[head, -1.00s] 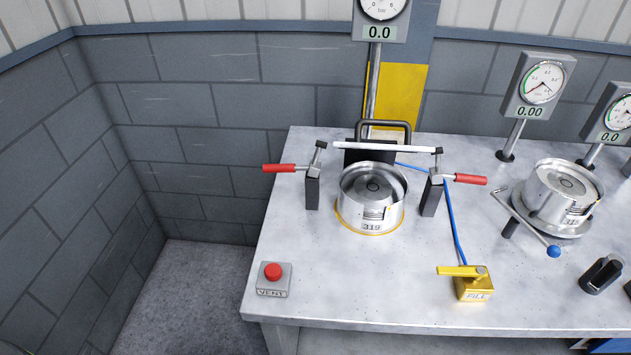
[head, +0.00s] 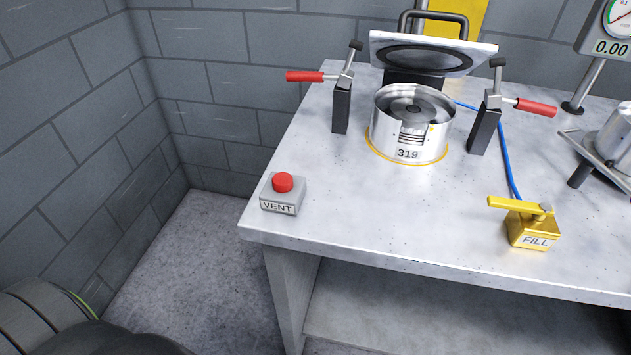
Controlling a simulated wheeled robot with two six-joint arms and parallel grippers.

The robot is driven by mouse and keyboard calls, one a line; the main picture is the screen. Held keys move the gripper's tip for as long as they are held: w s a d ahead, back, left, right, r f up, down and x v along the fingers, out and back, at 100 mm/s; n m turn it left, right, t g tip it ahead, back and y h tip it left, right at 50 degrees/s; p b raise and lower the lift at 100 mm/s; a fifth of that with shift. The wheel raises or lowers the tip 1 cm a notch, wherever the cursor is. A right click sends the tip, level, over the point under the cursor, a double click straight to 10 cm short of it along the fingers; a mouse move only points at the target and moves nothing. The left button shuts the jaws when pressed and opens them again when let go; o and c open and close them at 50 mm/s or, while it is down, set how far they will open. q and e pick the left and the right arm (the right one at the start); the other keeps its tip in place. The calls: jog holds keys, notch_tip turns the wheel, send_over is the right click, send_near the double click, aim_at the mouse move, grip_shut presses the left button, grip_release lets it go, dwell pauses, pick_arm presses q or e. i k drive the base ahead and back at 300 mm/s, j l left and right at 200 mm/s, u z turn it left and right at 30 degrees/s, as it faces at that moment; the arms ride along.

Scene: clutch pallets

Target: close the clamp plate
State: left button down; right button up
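The clamp plate (head: 424,58) is a light square plate with a dark ring on its underside. It is tilted up, open, behind and above the metal housing (head: 410,125) marked 319. A dark bar handle (head: 403,20) shows behind its upper edge. The housing stands upright in a yellow ring on the bench, its top uncovered. A toggle clamp with a red handle stands on each side: the left clamp (head: 342,105) and the right clamp (head: 484,125). Both red handles point outward. Neither of my grippers is in view.
A red VENT button (head: 282,183) sits at the bench's front left corner. A yellow FILL valve (head: 530,225) stands front right, with a blue hose (head: 506,165) running back. Another fixture (head: 612,140) is at the right edge. The bench (head: 390,215) is clear in front of the housing.

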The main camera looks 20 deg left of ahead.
aim_at(400, 51)
jog(key=l, duration=1.3)
jog(key=u, duration=0.05)
